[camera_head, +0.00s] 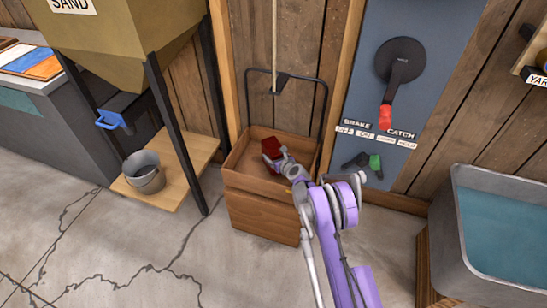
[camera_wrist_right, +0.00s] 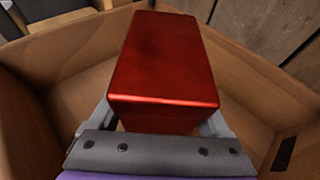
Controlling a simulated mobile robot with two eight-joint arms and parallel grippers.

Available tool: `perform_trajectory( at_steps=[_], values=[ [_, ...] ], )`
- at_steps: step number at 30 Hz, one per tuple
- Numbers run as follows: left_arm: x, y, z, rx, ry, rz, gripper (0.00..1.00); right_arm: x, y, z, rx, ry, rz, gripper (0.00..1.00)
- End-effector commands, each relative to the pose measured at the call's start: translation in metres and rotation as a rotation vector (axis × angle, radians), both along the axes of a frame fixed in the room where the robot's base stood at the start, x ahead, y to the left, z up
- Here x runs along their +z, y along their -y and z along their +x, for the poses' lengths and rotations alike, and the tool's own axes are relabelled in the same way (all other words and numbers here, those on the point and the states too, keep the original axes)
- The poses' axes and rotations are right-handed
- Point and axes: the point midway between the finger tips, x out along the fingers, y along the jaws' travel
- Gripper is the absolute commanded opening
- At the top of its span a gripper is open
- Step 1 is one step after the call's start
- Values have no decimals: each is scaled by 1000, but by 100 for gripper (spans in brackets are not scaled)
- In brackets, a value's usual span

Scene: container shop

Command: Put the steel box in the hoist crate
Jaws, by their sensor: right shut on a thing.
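The steel box is a dark red metallic block (camera_head: 271,148) in the head view, at the back of the open hoist crate. In the right wrist view the red box (camera_wrist_right: 163,65) fills the middle, between the two fingers. My right gripper (camera_head: 281,160) is shut on it and reaches into the wooden hoist crate (camera_head: 262,212). The crate walls also surround the box in the right wrist view (camera_wrist_right: 62,52). Whether the box touches the crate floor cannot be told. My left gripper is not in view.
A rope (camera_head: 274,40) runs up from the crate's black frame. A panel with a red-handled brake lever (camera_head: 385,118) is to the right. A sand hopper (camera_head: 125,35) and a bucket (camera_head: 144,172) on a shelf stand left. A water tank (camera_head: 505,230) is right.

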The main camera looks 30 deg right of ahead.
Motion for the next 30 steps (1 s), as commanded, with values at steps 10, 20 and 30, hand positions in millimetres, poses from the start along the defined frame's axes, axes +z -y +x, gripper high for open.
perform_trajectory(
  at_steps=[10, 20, 30],
  values=[
    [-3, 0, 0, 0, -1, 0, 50, -7, 0, 0, -1, 1, 0, 0],
    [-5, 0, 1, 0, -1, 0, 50, -9, 0, 0, 0, 0, 0, 100],
    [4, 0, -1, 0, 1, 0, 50, 5, -1, -21, -2, 1, -1, 100]
  ],
)
